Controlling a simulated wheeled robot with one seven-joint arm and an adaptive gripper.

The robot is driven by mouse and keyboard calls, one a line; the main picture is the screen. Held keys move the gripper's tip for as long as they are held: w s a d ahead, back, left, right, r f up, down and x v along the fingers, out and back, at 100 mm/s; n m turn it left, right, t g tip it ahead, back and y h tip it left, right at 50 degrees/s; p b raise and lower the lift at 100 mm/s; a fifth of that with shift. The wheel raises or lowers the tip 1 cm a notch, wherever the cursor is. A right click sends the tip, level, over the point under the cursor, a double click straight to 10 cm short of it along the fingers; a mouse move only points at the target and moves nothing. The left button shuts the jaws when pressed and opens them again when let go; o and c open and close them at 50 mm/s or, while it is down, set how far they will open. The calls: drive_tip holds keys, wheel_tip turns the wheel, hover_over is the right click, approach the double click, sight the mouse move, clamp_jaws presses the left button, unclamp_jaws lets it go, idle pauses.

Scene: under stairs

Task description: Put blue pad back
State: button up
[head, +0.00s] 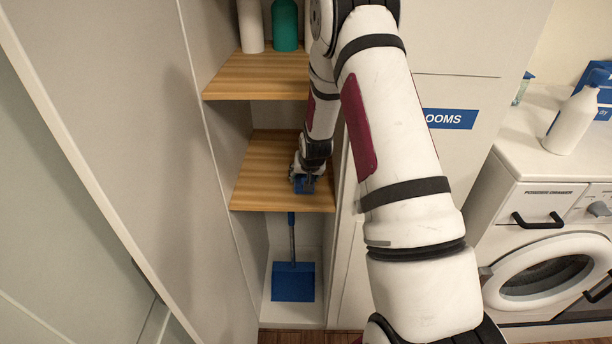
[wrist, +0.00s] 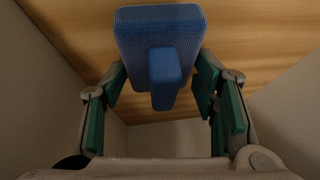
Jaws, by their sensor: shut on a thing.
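The blue pad (wrist: 160,32) has a textured rectangular face and a blue handle block (wrist: 165,78) pointing toward the wrist camera. In the head view, the pad (head: 304,185) is small and partly covered by my gripper (head: 307,174), over the right part of the lower wooden shelf (head: 262,178). In the wrist view, my gripper (wrist: 160,82) has its green-padded fingers on both sides of the pad and is shut on it. The pad is against or just in front of the wood; I cannot tell which.
An upper wooden shelf (head: 255,76) holds a white bottle (head: 250,26) and a green bottle (head: 285,26). A blue dustpan (head: 293,281) stands below. Cupboard walls close in on both sides. A washing machine (head: 545,240) is at right. The lower shelf's left part is clear.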

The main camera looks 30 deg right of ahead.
drive_tip(key=shift+f, duration=0.1)
drive_tip(key=o, duration=1.1)
drive_tip(key=s+a+r+n, duration=0.1)
drive_tip(key=s+a+r, duration=0.45)
drive_tip(key=r, duration=0.45)
drive_tip(key=s+a+r+n+y, duration=0.1)
drive_tip(key=s+a+r, duration=0.4)
drive_tip(key=r, duration=0.4)
drive_tip(key=s+a+r+n, duration=0.2)
drive_tip(key=s+a+r, duration=0.3)
drive_tip(key=r, duration=0.5)
drive_tip(key=s+a+r+n, duration=0.1)
drive_tip(key=s+a+r, duration=0.1)
drive_tip(key=s, duration=0.7)
drive_tip(key=s+a+r+n+y, duration=0.1)
drive_tip(key=s+a+r+n, duration=0.1)
drive_tip(key=s, duration=0.8)
drive_tip(key=shift+a+r, duration=0.65)
drive_tip(key=shift+a, duration=0.6)
